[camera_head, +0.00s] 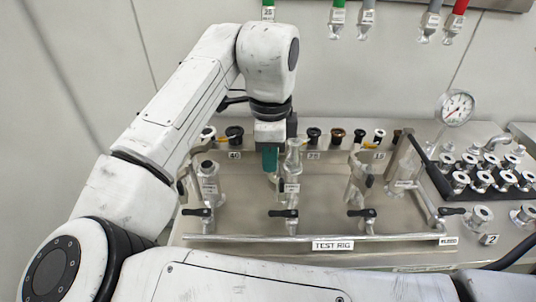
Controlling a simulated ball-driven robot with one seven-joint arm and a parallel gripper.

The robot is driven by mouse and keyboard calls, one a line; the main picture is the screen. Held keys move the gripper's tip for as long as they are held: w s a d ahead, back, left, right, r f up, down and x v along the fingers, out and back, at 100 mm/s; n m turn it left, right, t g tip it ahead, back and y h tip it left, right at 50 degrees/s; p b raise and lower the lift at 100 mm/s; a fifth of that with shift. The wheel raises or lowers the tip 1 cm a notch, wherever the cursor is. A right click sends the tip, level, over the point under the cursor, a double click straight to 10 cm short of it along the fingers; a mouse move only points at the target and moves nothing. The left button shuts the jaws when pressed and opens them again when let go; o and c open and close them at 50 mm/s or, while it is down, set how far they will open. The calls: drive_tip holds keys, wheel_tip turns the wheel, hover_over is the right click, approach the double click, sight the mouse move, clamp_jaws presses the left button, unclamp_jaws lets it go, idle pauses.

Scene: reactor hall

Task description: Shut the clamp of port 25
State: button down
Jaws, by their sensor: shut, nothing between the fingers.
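The test rig (333,245) is a metal bench with three upright ports in a row. My gripper (270,168) points down with teal fingers, just left of the middle port's upper pipe. The fingers are together with nothing visible between them. I cannot tell whether they touch the port.
The left port (208,185) and right port (357,180) stand on either side. Black-handled valves (284,213) line the front rail. Dark caps and small fittings (234,134) line the back. A black tray (440,181) of fittings and a gauge (455,107) are at right. Hoses hang above.

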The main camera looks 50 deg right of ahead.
sight(281, 181)
drive_tip(key=f+b, duration=0.2)
drive_tip(key=s+d+f+b, duration=0.1)
drive_tip(key=f, duration=0.1)
drive_tip(key=s+f+b, duration=0.1)
drive_tip(key=f+b, duration=0.1)
drive_tip(key=shift+d+f+b, duration=0.15)
drive_tip(key=shift+b, duration=0.15)
drive_tip(key=shift+s+d+p, duration=1.05)
drive_tip(key=shift+s+d, duration=0.2)
drive_tip(key=shift+d, duration=3.55)
wheel_tip(281, 181, up, 7)
drive_tip(key=a+p, duration=0.1)
drive_tip(key=p, duration=0.5)
drive_tip(key=shift+s+p, duration=0.2)
drive_tip(key=shift+p, duration=0.2)
drive_tip(key=shift+s, duration=0.1)
